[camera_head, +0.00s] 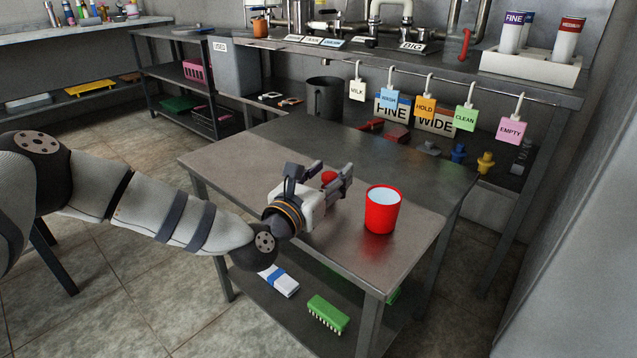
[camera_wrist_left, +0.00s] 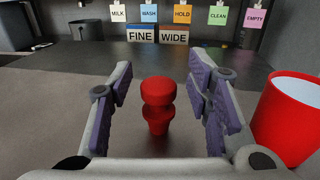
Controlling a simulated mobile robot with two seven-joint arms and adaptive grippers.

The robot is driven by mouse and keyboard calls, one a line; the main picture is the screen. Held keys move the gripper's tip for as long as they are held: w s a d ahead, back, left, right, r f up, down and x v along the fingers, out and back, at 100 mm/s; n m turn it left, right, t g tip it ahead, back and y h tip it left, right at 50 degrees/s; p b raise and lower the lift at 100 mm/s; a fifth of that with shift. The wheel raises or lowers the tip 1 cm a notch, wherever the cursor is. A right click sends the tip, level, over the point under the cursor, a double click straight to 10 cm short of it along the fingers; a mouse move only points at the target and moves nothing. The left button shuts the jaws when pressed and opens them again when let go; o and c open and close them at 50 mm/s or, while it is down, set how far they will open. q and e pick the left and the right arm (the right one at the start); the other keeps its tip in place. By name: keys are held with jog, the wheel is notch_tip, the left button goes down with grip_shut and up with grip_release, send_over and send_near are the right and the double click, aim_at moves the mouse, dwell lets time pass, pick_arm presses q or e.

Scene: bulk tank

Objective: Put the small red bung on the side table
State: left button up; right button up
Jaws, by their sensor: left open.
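The small red bung (camera_head: 328,177) appears upright on the near steel table (camera_head: 225,158). It has a rounded head, a narrow neck and a wider lower part. In the left wrist view the bung (camera_wrist_left: 157,104) stands between the two purple-padded fingers, with a gap on each side. My left gripper (camera_head: 322,172) is open around it, low over the table top. The bung's base is partly hidden in the head view. My right gripper is not in view.
A red cup (camera_head: 382,210) stands just right of my left gripper; its side shows in the wrist view (camera_wrist_left: 291,118). Red, grey, blue and yellow pieces lie on the darker bench behind, under hanging tags. The near table's left part is clear.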

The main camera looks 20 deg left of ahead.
pick_arm(q)
jog(key=s, duration=0.3)
jog(key=s+a+p, duration=0.1)
jog(key=s, duration=0.7)
jog(key=shift+s+a, duration=0.25)
jog(key=shift+a, duration=0.15)
